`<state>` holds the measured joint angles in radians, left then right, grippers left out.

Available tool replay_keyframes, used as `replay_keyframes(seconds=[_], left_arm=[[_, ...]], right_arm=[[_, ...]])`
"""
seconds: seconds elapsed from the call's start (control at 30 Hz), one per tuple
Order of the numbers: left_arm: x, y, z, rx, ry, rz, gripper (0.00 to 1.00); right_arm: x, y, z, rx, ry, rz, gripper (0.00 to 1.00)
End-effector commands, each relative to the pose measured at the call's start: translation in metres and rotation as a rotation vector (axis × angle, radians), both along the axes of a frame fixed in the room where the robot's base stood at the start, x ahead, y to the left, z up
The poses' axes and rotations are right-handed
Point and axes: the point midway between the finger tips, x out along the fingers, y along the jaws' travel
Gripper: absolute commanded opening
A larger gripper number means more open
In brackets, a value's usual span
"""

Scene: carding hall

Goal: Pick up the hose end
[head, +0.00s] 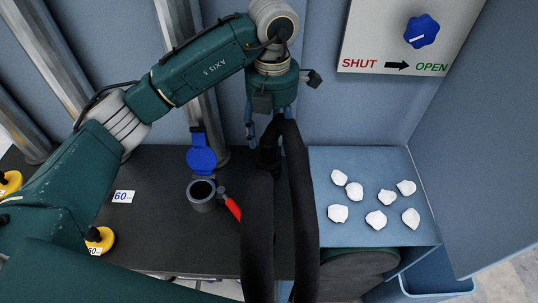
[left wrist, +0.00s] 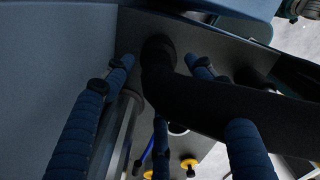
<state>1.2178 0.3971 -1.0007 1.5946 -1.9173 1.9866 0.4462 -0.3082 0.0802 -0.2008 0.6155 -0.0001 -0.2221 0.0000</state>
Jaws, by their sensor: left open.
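The thick black hose (head: 303,215) rises in two strands from the bottom edge of the head view, in front of the dark bench. Its upper part bends beside my left gripper (head: 262,135), which points down near the back wall. In the left wrist view the hose (left wrist: 215,100) comes in from the right and bends to a dark rounded end (left wrist: 158,50). That end lies between the blue fingers of my open left gripper (left wrist: 162,65). I cannot tell whether the fingers touch it. The right gripper is not in view.
A grey pipe socket (head: 202,197) with a red lever (head: 232,207) and raised blue cap (head: 201,156) stands on the bench. A blue tray (head: 325,157) holds several white lumps. A blue knob (head: 422,32) is on the wall panel. Yellow knobs (head: 99,240) sit left.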

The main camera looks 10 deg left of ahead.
Motion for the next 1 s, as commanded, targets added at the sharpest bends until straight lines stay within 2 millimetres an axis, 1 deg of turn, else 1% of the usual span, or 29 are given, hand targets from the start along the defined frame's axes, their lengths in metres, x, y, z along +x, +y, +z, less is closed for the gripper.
replay_keyframes(seconds=[0.17, 0.33, 0.4, 0.5, 0.77, 0.8, 0.97, 1.0], left_arm=[[-0.001, 0.001, -0.012, -0.001, 0.003, -0.001, 0.56], [-0.001, 0.007, -0.035, -0.002, 0.005, -0.001, 0.56], [-0.001, 0.006, -0.046, -0.002, 0.004, 0.0, 0.56], [-0.001, 0.006, -0.056, -0.003, 0.002, -0.001, 0.56], [0.0, 0.006, -0.059, -0.003, -0.001, -0.002, 0.56], [0.0, 0.006, -0.059, -0.003, -0.001, -0.002, 0.48], [0.0, 0.006, -0.059, -0.003, -0.001, -0.002, 0.16], [0.0, 0.006, -0.059, -0.004, 0.0, -0.002, 0.08]], right_arm=[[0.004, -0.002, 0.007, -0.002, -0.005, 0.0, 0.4], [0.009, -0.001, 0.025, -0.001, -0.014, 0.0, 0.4], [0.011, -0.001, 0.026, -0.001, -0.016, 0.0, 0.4], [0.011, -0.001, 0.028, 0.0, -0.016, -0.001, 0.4], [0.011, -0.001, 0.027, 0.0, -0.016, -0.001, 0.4], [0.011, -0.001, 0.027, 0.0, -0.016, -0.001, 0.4], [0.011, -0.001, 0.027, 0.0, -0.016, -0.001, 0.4], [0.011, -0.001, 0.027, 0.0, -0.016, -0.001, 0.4]])
